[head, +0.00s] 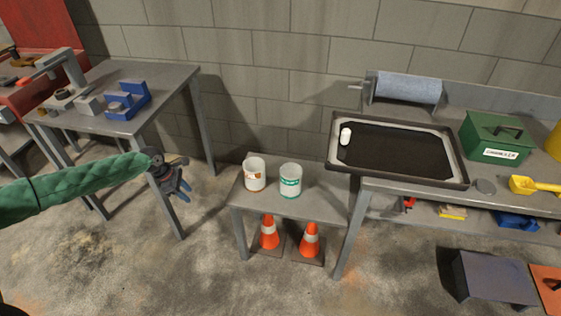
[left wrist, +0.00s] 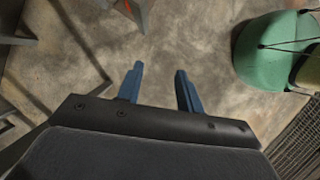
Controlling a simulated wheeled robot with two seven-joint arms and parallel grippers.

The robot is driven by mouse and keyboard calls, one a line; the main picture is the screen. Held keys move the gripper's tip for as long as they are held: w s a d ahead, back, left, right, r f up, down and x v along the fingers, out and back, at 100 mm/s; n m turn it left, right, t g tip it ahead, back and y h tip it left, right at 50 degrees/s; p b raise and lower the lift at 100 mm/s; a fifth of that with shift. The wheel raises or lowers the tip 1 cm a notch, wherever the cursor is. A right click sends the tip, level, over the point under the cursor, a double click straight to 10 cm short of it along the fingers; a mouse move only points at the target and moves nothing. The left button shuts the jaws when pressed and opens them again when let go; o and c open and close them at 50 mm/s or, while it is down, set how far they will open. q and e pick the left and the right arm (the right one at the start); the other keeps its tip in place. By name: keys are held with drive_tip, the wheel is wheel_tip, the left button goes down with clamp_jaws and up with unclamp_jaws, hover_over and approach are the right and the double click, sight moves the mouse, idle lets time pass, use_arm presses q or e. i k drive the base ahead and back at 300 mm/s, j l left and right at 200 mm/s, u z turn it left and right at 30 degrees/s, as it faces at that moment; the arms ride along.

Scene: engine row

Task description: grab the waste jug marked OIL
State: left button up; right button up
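Two white jugs stand upright side by side on a small low grey table (head: 325,203). The left jug (head: 255,174) has an orange-brown label and the right jug (head: 290,181) has a green label. The lettering is too small for me to read, so I cannot tell which says OIL. My left gripper (head: 181,188) is left of the jugs, clear of the table. In the left wrist view its blue fingers (left wrist: 160,88) are apart with nothing between them but floor behind. My right gripper is not in view.
Two orange cones (head: 269,235) (head: 310,242) stand under the small table. The bench at right holds a dark tray (head: 455,180) with a small white bottle (head: 345,136), a green box (head: 495,135) and a yellow scoop (head: 535,186). A grey table (head: 165,75) stands at left.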

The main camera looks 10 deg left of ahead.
sight(254, 167)
drive_tip(key=i+l, duration=0.35)
drive_tip(key=l, duration=0.15)
drive_tip(key=i+l, duration=0.35)
drive_tip(key=l, duration=0.15)
drive_tip(key=i+u, duration=0.05)
